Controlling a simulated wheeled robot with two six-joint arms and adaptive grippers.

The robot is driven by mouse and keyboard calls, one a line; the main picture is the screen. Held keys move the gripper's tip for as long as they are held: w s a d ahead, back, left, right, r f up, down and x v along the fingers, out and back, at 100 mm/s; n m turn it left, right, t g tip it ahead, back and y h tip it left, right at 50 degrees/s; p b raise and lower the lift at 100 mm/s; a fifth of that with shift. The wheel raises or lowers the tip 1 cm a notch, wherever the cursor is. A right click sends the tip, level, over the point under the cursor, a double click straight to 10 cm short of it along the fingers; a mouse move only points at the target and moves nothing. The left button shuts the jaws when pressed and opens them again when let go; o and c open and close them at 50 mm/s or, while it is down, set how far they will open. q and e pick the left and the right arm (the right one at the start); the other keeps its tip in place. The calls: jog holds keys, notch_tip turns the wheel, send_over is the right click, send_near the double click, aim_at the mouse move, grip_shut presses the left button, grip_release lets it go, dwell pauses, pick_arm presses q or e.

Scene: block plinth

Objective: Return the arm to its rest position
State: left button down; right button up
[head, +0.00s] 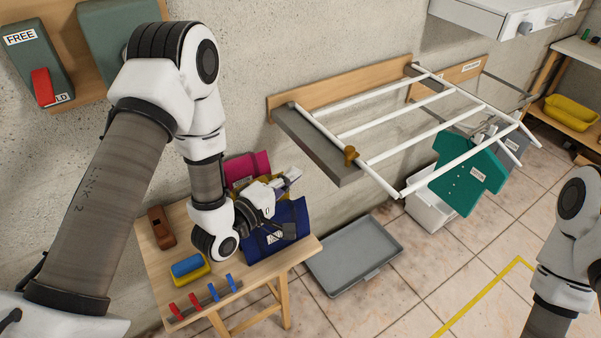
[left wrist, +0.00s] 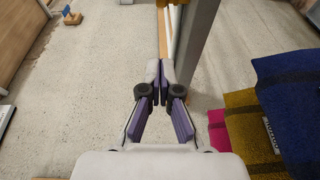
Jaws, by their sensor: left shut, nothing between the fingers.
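My left arm reaches in from the left of the head view and bends down over the small wooden table (head: 210,275). Its left gripper (head: 290,179) is over the folded cloths at the table's back. In the left wrist view the two purple-padded fingers of the left gripper (left wrist: 160,88) are together with nothing between them. A blue cloth (left wrist: 295,105), a mustard one (left wrist: 250,128) and a magenta one (left wrist: 222,135) hang to their right. My right arm shows in part at the right edge of the head view; its gripper is out of the picture.
A white-barred drying rack (head: 400,120) juts from the wall, with a teal shirt (head: 468,178) hanging from it. A grey tray (head: 350,255) lies on the tiled floor. Red and blue pegs (head: 212,292), a sponge (head: 187,266) and a brown block (head: 161,228) are on the table.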

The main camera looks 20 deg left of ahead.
pick_arm(q)
jog(key=s+a+f+m+g+y, duration=0.1)
jog(key=s+f+m+g+y, duration=0.1)
jog(key=s+f+g, duration=0.6)
jog(key=s+a+f+m+g+y, duration=0.15)
jog(key=s+f, duration=0.45)
jog(key=f, duration=0.7)
jog(key=s+a+f+m+g+y, duration=0.1)
jog(key=s+f+m+g, duration=0.1)
jog(key=s+m, duration=0.3)
jog(key=s+a+f+m+g+y, duration=0.1)
jog(key=s+m+g, duration=0.3)
jog(key=s, duration=0.5)
jog(key=shift+s+a+f+m+g, duration=0.35)
jog(key=shift+f+g, duration=0.2)
jog(key=shift+f, duration=0.15)
